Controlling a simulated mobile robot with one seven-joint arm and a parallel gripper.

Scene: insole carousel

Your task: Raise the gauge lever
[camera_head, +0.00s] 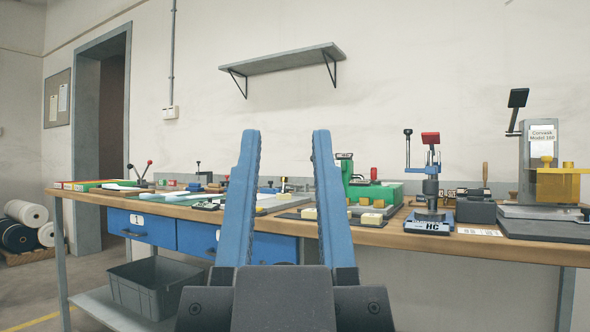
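My gripper (285,140) is open and empty in the lower middle, its two blue fingers pointing up and away from me, well short of the bench. A gauge stand (433,190) with a blue base marked "HC" stands on the bench to the right of my gripper. I cannot tell for certain which part is the gauge lever. My gripper touches none of these.
The wooden workbench (395,237) spans the view. A green machine (375,190) stands left of the gauge stand. A grey press (539,145) with a yellow block stands at its right. A grey bin (150,290) sits on the lower shelf. A wall shelf (285,60) hangs above.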

